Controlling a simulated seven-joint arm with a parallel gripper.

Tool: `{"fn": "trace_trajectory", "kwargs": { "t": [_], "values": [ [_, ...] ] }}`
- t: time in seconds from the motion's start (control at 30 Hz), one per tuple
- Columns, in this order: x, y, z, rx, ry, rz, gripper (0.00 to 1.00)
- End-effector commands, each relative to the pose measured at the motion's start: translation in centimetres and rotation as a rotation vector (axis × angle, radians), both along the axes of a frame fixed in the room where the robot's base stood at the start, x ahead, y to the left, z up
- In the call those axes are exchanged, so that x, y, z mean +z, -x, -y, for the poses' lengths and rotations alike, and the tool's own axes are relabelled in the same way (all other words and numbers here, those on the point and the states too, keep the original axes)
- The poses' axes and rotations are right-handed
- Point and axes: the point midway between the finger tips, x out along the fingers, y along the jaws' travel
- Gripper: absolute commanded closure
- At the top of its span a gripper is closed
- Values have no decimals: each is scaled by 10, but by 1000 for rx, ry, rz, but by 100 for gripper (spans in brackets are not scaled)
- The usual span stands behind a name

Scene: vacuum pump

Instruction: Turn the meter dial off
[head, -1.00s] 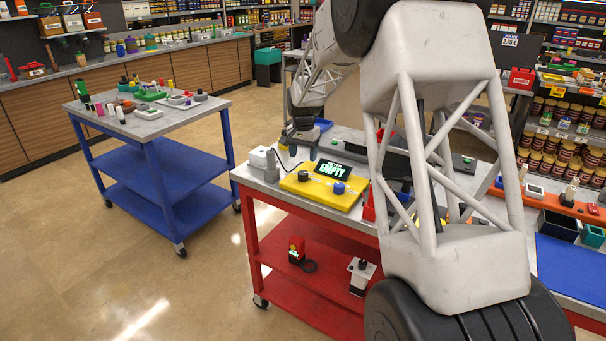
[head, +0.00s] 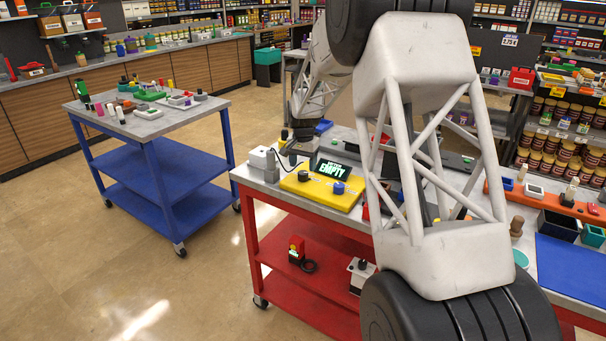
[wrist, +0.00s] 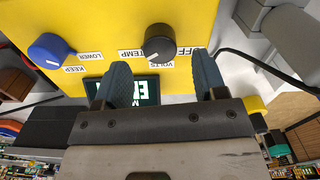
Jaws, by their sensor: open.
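The yellow meter panel (head: 318,196) lies on the red cart's top and also fills the upper wrist view (wrist: 105,20). Its black dial (wrist: 159,43) has labels reading TEMP, VOLTS and OFF around it. The dial's white pointer mark faces down and slightly left, near VOLTS. A blue dial (wrist: 50,50) sits to the left, beside LOWER and KEEP labels. A screen (head: 338,170) behind the dials reads EMPTY. My gripper (wrist: 162,64) is open and empty, its fingertips apart on either side of the black dial's lower side in the picture. I cannot tell whether they touch it.
A grey-white box (head: 262,158) with a black cable stands at the panel's left. Other items crowd the red cart's top (head: 262,186) to the right. A blue cart (head: 160,200) stands apart at the left, with open floor between.

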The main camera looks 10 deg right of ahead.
Motion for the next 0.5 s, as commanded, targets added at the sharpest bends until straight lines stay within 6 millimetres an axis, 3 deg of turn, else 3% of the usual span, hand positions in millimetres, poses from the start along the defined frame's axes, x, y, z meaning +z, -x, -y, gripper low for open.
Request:
{"fn": "trace_trajectory", "kwargs": {
  "t": [0.23,0.5],
  "values": [
    [-30,0,0,0,0,-1,35],
    [-42,0,0,0,0,0,35]
  ]
}}
